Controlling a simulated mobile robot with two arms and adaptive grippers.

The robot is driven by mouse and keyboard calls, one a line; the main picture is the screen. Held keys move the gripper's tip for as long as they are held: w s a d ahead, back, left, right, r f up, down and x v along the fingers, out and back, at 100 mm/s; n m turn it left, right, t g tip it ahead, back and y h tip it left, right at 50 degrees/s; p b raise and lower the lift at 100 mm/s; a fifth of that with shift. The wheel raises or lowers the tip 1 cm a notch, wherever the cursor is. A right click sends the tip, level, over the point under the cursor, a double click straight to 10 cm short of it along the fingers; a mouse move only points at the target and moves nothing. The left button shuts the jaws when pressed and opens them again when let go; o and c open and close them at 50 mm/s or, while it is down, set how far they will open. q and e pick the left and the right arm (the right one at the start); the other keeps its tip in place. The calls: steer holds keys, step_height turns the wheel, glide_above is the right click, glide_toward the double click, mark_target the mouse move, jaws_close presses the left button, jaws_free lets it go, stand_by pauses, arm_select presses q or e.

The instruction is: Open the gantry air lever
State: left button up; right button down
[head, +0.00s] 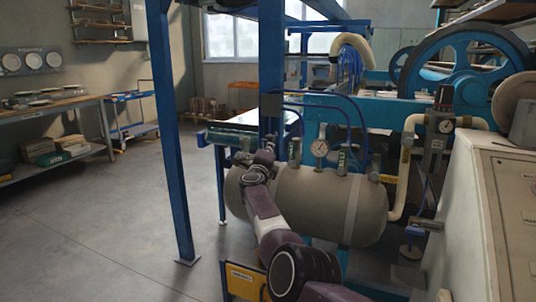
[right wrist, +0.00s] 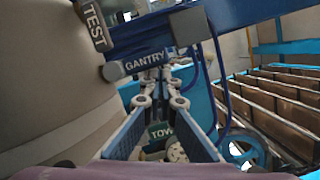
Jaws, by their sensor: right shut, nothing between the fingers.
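The tag reading GANTRY (right wrist: 145,62) shows in the right wrist view, with a grey rounded end (right wrist: 113,71) at its left. My right gripper (right wrist: 160,85) is shut and empty, its fingertips close below the GANTRY tag; I cannot tell whether they touch it. In the head view my right gripper (head: 266,150) is at the left end of the grey air tank (head: 310,200), small and partly hidden by my own arm. The lever's position is unclear. My left gripper is not in view.
A blue post (head: 270,70) stands behind my gripper. Floor at left is clear.

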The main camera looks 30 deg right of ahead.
steer(key=v, duration=0.7)
steer(key=shift+a, duration=0.2)
stand_by(0.4)
steer(key=shift+s+f, duration=0.1)
steer(key=shift+s, duration=0.05)
